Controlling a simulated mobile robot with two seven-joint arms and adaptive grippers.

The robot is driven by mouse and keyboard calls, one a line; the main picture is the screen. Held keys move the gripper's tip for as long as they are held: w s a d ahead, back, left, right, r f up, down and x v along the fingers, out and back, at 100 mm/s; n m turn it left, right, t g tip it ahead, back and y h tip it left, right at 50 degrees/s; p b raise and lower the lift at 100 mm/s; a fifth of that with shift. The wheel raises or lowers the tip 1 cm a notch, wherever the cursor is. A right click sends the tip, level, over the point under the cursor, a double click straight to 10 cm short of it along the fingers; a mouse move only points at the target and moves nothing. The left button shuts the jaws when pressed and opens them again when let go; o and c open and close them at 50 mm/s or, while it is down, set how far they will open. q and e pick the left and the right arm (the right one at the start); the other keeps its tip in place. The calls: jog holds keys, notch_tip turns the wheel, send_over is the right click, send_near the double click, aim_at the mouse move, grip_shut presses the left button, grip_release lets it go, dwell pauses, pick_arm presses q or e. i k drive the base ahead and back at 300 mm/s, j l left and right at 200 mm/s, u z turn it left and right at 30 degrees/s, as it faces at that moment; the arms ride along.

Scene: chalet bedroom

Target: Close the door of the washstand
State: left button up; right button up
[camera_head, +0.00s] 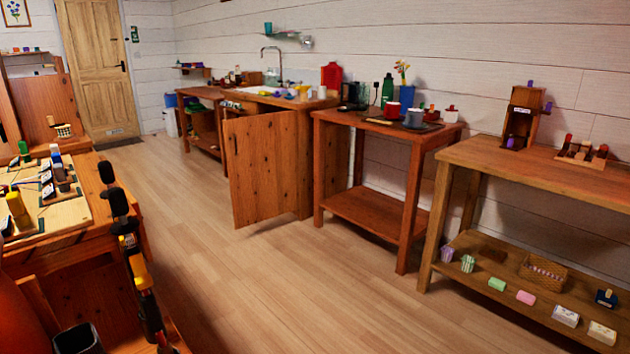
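The washstand (318,103) stands against the back wall, with a white sink (266,92) and a tall curved tap (272,60) on top. Its wooden door (262,170) stands open, swung out into the room. A small dark handle (235,144) shows near the door's left edge. The inside of the washstand is mostly hidden behind the door. Neither of my grippers is in view.
The wooden floor (240,275) before the door is clear. A side table (370,209) with cups stands right of the washstand, and a longer shelf table (540,165) further right. A cluttered desk (95,215) with tools at its edge stands at left.

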aim_at(262, 151)
jog(key=i+l+u, duration=0.1)
jog(key=i+l, duration=0.65)
jog(key=l, duration=0.3)
jog(key=i+j+u, duration=0.1)
jog(key=i+u, duration=0.2)
jog(key=i, duration=1.05)
jog(key=i+j+u, duration=0.1)
jog(key=i+j, duration=0.3)
jog(key=j, duration=0.15)
jog(key=i, duration=0.3)
jog(key=l+z, duration=0.05)
